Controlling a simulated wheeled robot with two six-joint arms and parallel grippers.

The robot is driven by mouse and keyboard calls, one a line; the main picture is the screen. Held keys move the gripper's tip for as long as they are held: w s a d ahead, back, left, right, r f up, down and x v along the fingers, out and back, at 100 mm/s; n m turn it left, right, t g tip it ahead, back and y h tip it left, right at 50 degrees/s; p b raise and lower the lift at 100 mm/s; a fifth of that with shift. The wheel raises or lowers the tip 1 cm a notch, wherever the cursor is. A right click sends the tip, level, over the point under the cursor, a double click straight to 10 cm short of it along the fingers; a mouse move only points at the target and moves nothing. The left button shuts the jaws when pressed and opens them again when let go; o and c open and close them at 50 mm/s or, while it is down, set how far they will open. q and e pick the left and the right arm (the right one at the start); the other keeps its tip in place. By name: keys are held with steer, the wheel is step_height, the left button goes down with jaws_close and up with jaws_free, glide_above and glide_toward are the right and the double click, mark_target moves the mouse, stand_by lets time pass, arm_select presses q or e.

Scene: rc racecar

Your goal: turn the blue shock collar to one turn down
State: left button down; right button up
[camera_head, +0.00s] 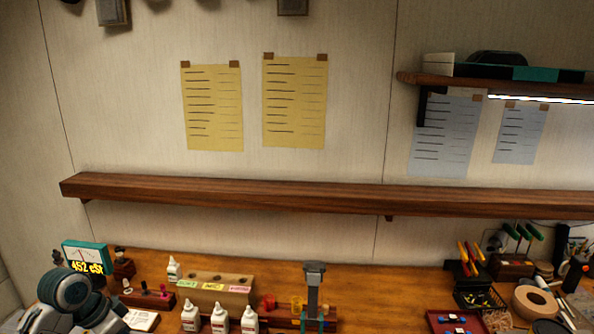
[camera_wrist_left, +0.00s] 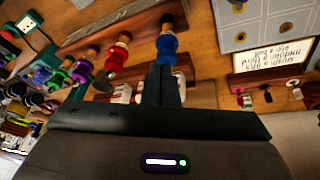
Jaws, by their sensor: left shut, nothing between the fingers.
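In the left wrist view, a blue shock with its blue collar (camera_wrist_left: 167,44) stands out just beyond my left gripper (camera_wrist_left: 160,70). The two dark fingers are together with nothing seen between them. They overlap the near end of the blue shock in the picture; I cannot tell whether they touch it. The collar's markings are too small to read. My left arm shows at the lower left of the head view, but its fingers are not clear there. My right gripper is in neither view.
Red (camera_wrist_left: 118,56), purple (camera_wrist_left: 83,71) and green pieces stand left of the blue one in the wrist view. In the head view, white bottles (camera_head: 220,318) stand on the bench at front. A wooden shelf (camera_head: 330,196) spans the wall above.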

arm_select(q)
steer(key=f+b, duration=0.2)
steer(key=s+f+b, duration=0.1)
steer(key=f+b, duration=0.1)
steer(key=b, duration=0.1)
steer(key=shift+f, duration=0.3)
steer(key=shift+s+f, duration=0.1)
steer(key=shift+f, duration=0.25)
steer(key=shift+s+f, duration=0.2)
steer(key=shift+f, duration=0.4)
steer(key=shift+w+d, duration=0.1)
steer(key=shift+w, duration=0.4)
steer(key=shift+r+p, duration=0.1)
steer(key=shift+p, duration=0.3)
